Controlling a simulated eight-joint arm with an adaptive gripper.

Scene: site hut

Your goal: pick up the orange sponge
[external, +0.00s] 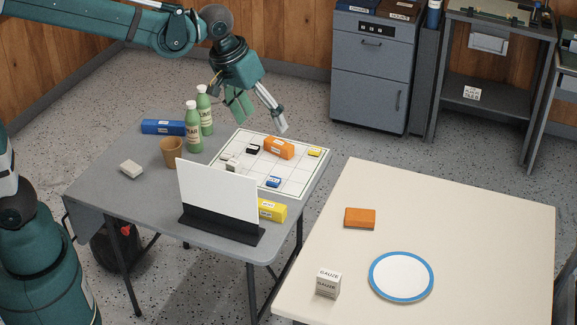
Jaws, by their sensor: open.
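A plain orange block that looks like the orange sponge (360,218) lies flat on the cream table (480,220) at the right, behind and left of a blue-rimmed plate. A second orange block (279,148), with a white label, lies on the white grid mat (293,184) on the grey table. My gripper (262,119) is open and empty, fingers pointing down, above the far edge of the grid mat. It is up and to the left of the plain orange block, well apart from it.
The plate (401,276) and gauze boxes (328,283) stand near the sponge. A white upright panel (218,190), two green bottles (205,110), a brown cup (171,152) and a blue box (164,127) stand on the grey table. The cream table's far part is clear.

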